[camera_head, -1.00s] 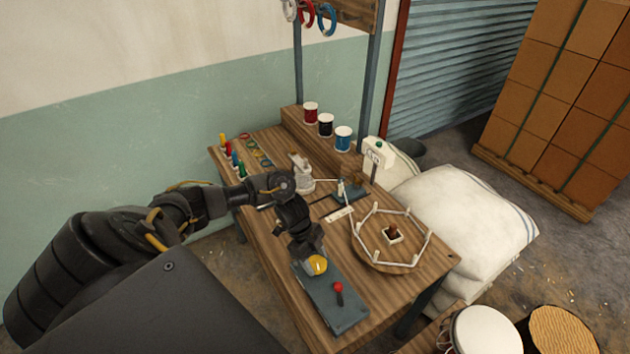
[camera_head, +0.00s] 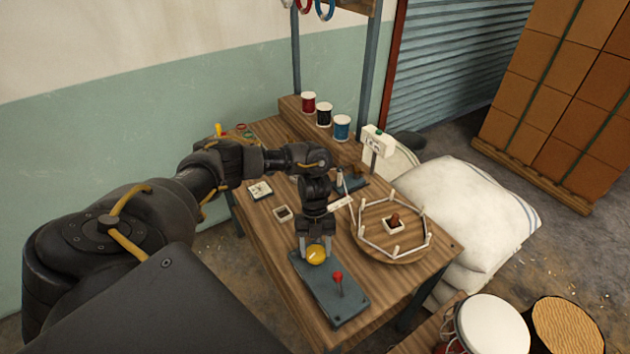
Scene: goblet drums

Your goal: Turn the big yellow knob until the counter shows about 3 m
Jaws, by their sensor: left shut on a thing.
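The big yellow knob (camera_head: 316,256) sits on the far end of a grey control box (camera_head: 338,300) at the front of the workbench. My left gripper (camera_head: 316,250) points down over the knob and is shut on it, with a finger at each side. A small red-topped lever (camera_head: 338,278) stands on the same box. The white counter (camera_head: 376,141) stands on a post at the back right; its digits are too small to read. My right gripper is out of view.
A round wooden frame with pegs and white cord (camera_head: 392,229) lies right of my arm. Thread spools (camera_head: 325,115) stand on the back shelf. White sacks (camera_head: 468,220) lie beyond the bench, and drums (camera_head: 490,325) stand at lower right.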

